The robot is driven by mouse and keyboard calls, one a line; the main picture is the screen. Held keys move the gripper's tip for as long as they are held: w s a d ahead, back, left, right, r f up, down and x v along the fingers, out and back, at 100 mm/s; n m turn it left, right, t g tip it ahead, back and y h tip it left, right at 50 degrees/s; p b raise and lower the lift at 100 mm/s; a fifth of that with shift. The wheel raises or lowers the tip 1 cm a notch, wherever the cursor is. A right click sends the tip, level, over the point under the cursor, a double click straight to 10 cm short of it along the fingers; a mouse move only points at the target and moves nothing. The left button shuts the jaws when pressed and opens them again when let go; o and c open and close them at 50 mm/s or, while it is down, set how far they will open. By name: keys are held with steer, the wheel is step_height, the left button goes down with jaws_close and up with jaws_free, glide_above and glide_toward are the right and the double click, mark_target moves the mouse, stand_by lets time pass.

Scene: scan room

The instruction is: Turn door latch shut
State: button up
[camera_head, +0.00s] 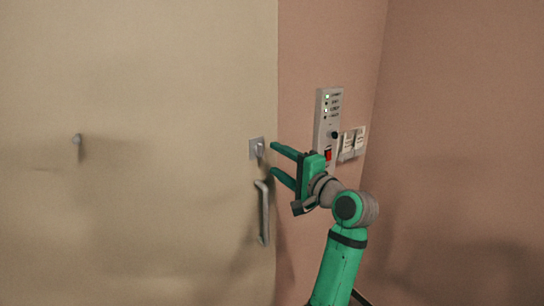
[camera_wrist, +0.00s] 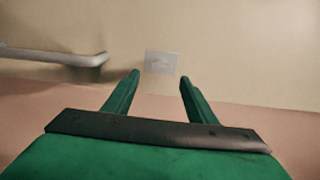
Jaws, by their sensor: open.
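The door latch (camera_head: 257,148) is a small grey plate with a turn piece near the right edge of the beige door (camera_head: 180,215). It also shows in the wrist view (camera_wrist: 161,62), just beyond and between my fingertips. My green gripper (camera_head: 272,159) is open and empty, with its fingers pointing left toward the latch. In the wrist view the two fingers (camera_wrist: 159,75) are spread apart with a gap between them. The fingers look close to the latch; I cannot tell whether either one touches it. The exact angle of the turn piece is too small to tell.
A grey door handle (camera_head: 264,212) sits just below the latch and shows at left in the wrist view (camera_wrist: 60,57). A knob (camera_head: 76,139) is on the door's left. A control panel (camera_head: 327,125) and switches (camera_head: 352,143) are on the pink wall behind my gripper.

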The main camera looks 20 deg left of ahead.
steer(key=v, duration=0.5)
steer(key=shift+s, duration=0.1)
